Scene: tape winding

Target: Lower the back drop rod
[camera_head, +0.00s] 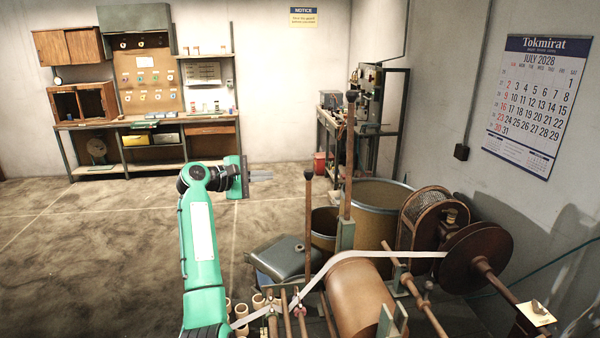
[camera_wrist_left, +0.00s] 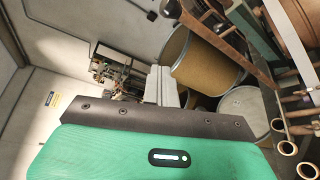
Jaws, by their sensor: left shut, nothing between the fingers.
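Two upright wooden rods with dark round knobs stand at the winding machine. I cannot tell for certain which is the back drop rod. A knobbed rod (camera_wrist_left: 225,52) also crosses the upper right of the left wrist view. My left gripper (camera_head: 271,176) is shut and empty, its grey fingers pointing right, left of both rods and apart from them. The fingers show pale in the left wrist view (camera_wrist_left: 163,72). My right gripper is out of view.
A pale tape (camera_head: 340,256) runs to a brown reel disc (camera_head: 476,258) at right, above a large brown roller (camera_head: 358,298). Drums (camera_head: 384,210) and a grey covered bin (camera_head: 283,258) stand behind the rods. The floor at left is clear.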

